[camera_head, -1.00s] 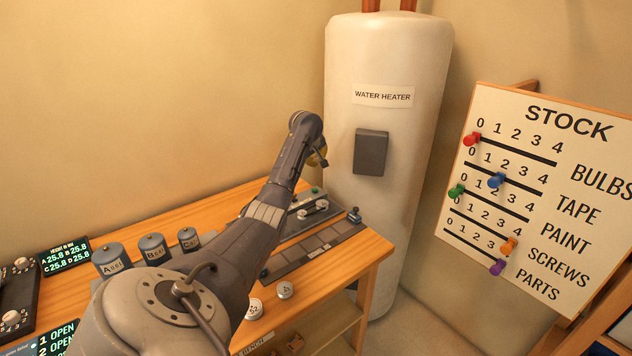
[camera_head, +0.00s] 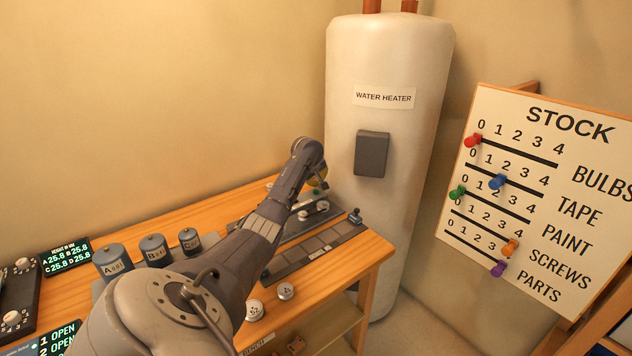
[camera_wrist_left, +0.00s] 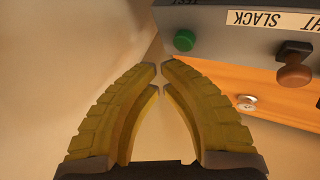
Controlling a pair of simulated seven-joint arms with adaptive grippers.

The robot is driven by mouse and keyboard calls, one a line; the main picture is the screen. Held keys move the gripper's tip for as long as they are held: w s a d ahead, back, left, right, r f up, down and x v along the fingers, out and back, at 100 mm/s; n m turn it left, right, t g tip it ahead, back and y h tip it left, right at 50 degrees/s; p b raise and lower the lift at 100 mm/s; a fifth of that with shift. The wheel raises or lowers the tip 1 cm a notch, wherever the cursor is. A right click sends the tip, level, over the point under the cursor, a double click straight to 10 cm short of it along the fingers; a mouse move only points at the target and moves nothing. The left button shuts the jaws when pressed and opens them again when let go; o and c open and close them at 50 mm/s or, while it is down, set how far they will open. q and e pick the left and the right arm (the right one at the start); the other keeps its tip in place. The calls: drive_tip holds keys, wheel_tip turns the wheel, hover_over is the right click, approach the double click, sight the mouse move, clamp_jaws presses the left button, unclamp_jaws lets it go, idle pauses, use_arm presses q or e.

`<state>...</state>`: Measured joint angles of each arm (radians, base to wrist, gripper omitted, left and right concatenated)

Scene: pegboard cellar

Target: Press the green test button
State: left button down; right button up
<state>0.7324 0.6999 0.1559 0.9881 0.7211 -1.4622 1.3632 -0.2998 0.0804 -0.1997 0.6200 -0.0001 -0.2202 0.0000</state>
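The green test button (camera_wrist_left: 184,40) is a round green cap on a grey panel (camera_wrist_left: 221,27), at the top of the left wrist view. In the head view the green button (camera_head: 316,191) shows at the far end of the bench, just below my left gripper (camera_head: 321,180). In the wrist view my left gripper (camera_wrist_left: 159,67) has its two yellow-green ribbed fingers brought together at the tips, with nothing between them. The tips are apart from the button in the picture, below and left of it. My right gripper is not in view.
A brown knob (camera_wrist_left: 294,74) and a "SLACK" label sit beside the button. The water heater (camera_head: 388,90) stands close behind the bench end. Canisters (camera_head: 155,249) stand on the wooden bench (camera_head: 352,276).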

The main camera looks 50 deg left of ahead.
use_arm(q)
drive_tip(key=shift+f, duration=0.35)
drive_tip(key=shift+f, duration=0.95)
idle(2.3)
drive_tip(key=shift+r, duration=0.95)
drive_tip(key=shift+r, duration=2.5)
